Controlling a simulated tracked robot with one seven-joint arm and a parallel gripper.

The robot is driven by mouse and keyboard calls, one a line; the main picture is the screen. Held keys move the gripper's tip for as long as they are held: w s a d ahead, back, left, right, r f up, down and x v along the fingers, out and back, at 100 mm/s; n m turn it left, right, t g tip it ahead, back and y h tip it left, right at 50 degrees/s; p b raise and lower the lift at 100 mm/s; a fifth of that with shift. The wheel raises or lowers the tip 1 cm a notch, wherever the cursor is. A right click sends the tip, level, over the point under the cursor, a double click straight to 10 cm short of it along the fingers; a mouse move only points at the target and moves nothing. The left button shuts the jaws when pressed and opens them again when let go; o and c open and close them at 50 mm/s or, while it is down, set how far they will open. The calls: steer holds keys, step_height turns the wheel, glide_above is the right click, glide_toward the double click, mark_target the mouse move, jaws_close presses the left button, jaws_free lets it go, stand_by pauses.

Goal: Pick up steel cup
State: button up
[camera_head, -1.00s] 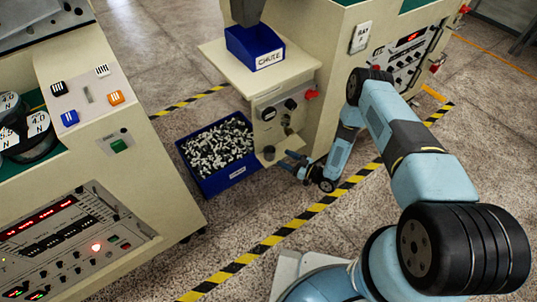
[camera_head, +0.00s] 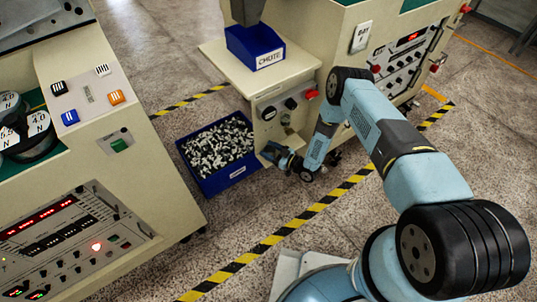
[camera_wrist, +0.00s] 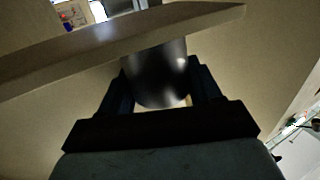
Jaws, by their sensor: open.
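The steel cup (camera_wrist: 158,78) is a dark, shiny, rounded cup in the wrist view. It lies between the two fingers of my gripper (camera_wrist: 160,88), one finger on each side. The fingers are open, and I cannot tell whether either one touches the cup. In the head view my gripper (camera_head: 272,154) is at the small ledge low on the front of the beige machine. The cup is hard to make out there, mostly hidden by the gripper.
A beige panel edge (camera_wrist: 110,38) crosses the wrist view in front of the cup's upper part. A blue bin of metal parts (camera_head: 235,178) stands on the floor left of my gripper. A blue chute box (camera_head: 255,47) sits on the shelf above. A control console (camera_head: 150,185) stands at left.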

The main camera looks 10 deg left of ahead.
steer(key=shift+c, duration=0.4)
steer(key=c, duration=0.6)
steer(key=shift+r, duration=0.1)
